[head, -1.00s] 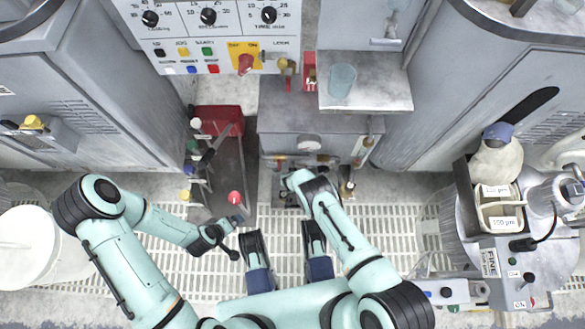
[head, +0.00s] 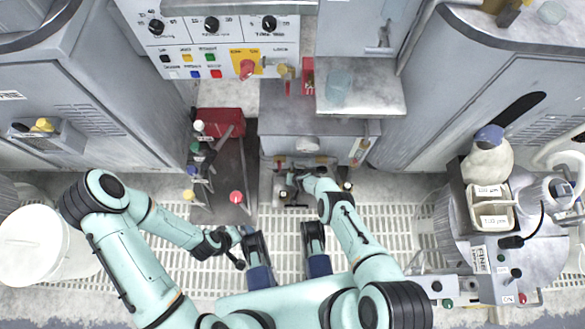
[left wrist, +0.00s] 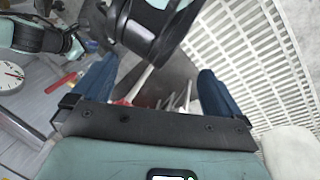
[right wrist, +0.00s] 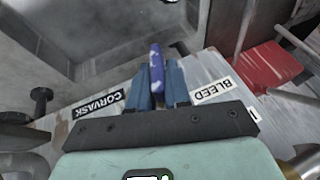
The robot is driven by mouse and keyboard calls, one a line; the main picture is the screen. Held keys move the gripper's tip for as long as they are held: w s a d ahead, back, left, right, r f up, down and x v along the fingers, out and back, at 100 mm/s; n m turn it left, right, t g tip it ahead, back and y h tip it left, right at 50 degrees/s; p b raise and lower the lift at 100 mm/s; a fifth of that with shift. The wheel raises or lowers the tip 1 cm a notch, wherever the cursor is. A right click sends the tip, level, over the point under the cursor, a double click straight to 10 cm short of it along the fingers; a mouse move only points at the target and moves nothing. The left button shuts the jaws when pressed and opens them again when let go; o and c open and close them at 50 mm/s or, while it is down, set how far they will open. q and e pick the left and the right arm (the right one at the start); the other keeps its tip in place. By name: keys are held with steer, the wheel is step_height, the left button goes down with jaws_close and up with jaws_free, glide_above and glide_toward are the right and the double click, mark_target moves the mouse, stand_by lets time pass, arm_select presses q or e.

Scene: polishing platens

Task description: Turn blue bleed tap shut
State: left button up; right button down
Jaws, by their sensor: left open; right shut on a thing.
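The blue bleed tap (right wrist: 157,62) stands up between my right gripper's fingers (right wrist: 161,84) in the right wrist view, beside the label BLEED (right wrist: 212,91). The fingers are shut on its handle. In the head view the right hand (head: 294,183) is over the low fittings in front of the grey cabinet, and the tap there is hidden or too small to tell. My left gripper (left wrist: 156,92) is open and empty in the left wrist view, its two blue fingers wide apart.
The CORVASK label (right wrist: 99,104) is left of the tap, with a dark knob (right wrist: 41,98) beyond it. A grey cabinet (head: 280,140) stands behind, under a metal shelf (head: 375,95). White grating (head: 280,225) covers the floor.

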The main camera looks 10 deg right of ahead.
steer(key=shift+d+f+y, duration=0.1)
steer(key=shift+d+y, duration=0.1)
steer(key=shift+y, duration=0.4)
steer(key=shift+s+m+y, duration=0.1)
steer(key=shift+m+y, duration=0.2)
steer(key=shift+y, duration=0.2)
arm_select(q)
steer(key=shift+w+a+f+b, duration=0.25)
steer(key=shift+w+f+b, duration=0.1)
steer(key=shift+w+b, duration=0.1)
arm_select(e)
steer(key=shift+t+y, duration=0.4)
steer(key=shift+y, duration=0.2)
steer(key=shift+a, duration=0.1)
steer(key=c, duration=1.2)
jaws_free()
steer(key=shift+o, duration=0.2)
